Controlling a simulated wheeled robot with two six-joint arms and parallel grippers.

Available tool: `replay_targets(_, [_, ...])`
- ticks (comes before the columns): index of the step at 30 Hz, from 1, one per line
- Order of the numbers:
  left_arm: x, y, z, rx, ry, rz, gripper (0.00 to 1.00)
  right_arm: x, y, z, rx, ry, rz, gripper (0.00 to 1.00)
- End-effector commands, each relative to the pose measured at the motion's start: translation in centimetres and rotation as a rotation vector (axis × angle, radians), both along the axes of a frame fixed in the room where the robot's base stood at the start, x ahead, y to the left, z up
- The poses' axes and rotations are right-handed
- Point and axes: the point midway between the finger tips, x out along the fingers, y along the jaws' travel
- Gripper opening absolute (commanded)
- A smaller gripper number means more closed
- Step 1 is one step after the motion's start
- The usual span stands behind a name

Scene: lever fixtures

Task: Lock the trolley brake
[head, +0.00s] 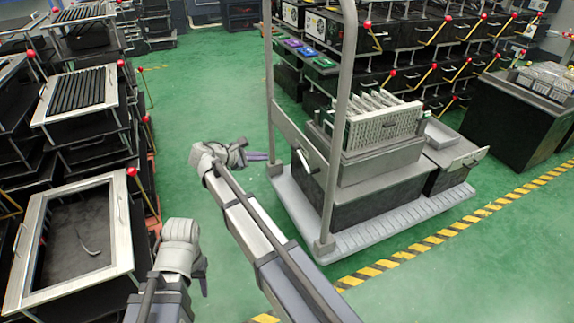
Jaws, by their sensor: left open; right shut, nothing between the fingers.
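A grey trolley (400,222) with a flat ribbed deck and a tall tube handle (335,110) stands right of centre. A slanted grey plate (290,127) joins the handle's posts. A short pale lever (304,160) shows at this plate; it may be the brake, but its lock position cannot be told. My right gripper (256,157) is shut and empty, left of the trolley's near post and apart from the lever. My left gripper (203,277) is open and empty at lower left, far from the trolley; its fingers are partly hidden by its wrist.
Dark boxes and a light crate (380,128) load the trolley. Racks with red-knobbed levers stand at left (85,95) and at the back right. A yellow-black floor stripe (430,240) runs past the trolley. Green floor (205,100) is clear between left rack and trolley.

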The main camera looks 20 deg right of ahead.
Motion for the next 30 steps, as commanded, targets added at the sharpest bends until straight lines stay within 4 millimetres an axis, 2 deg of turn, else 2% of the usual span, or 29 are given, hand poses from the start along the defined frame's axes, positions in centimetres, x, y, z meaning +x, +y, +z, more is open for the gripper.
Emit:
replay_targets(1, [0.0,0.0,-1.3,0.0,0.0,0.0,0.5,0.6,-0.2,-1.0,-0.015,0.007,0.006,0.0])
replay_targets(4, [0.0,0.0,-1.9,0.0,0.0,-0.001,0.5,1.0,-0.5,-1.3,-0.043,0.019,0.015,0.0])
replay_targets(21, [0.0,0.0,-2.4,0.0,0.0,0.0,0.5,1.4,-1.0,-1.4,-0.06,0.028,0.022,0.0])
replay_targets(26, [0.0,0.0,-3.5,0.0,0.0,0.001,0.5,2.0,-2.6,-2.5,-0.06,0.027,0.02,0.0])
replay_targets(30, [0.0,0.0,-4.8,0.0,0.0,0.004,0.5,2.8,-5.0,-3.9,-0.059,0.028,0.02,0.0])
